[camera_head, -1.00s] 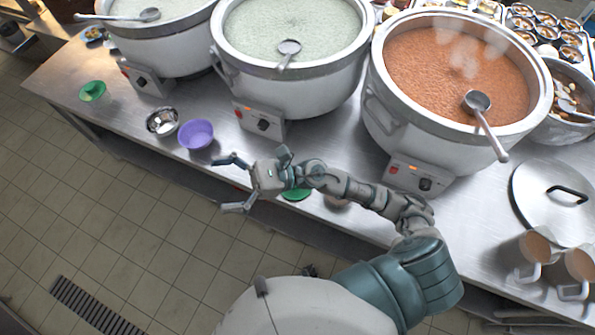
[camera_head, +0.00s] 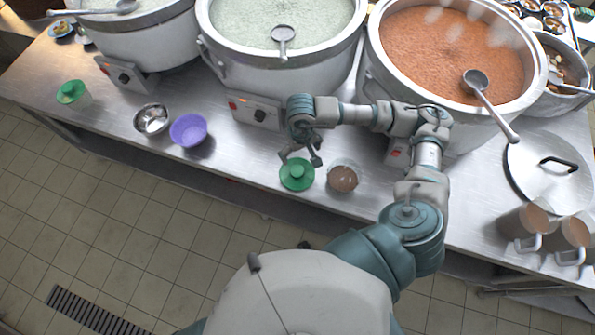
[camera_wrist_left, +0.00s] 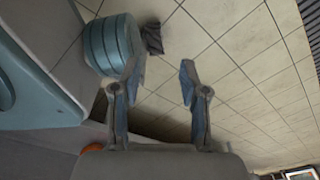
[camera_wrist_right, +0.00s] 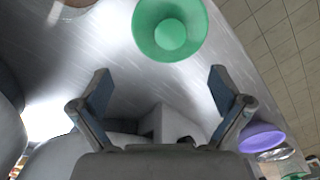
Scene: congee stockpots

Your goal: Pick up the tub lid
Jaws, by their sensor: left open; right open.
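A round green tub lid (camera_head: 297,174) with a raised knob lies on the steel counter near its front edge. It also shows in the right wrist view (camera_wrist_right: 190,40), just beyond the fingertips. An open tub (camera_head: 343,178) with brown contents stands right beside it. My right gripper (camera_head: 300,158) is open and empty, pointing down just behind the lid; whether a finger touches it I cannot tell. My left gripper (camera_wrist_left: 162,66) is open and empty in the left wrist view, with floor tiles beyond it. It is not seen in the head view.
A purple bowl (camera_head: 188,130) and a metal bowl (camera_head: 151,119) stand left of the lid. Another green-lidded tub (camera_head: 71,91) is farther left. Large stockpots (camera_head: 280,60) line the back. Mugs (camera_head: 525,222) and a large metal lid (camera_head: 540,170) are at the right.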

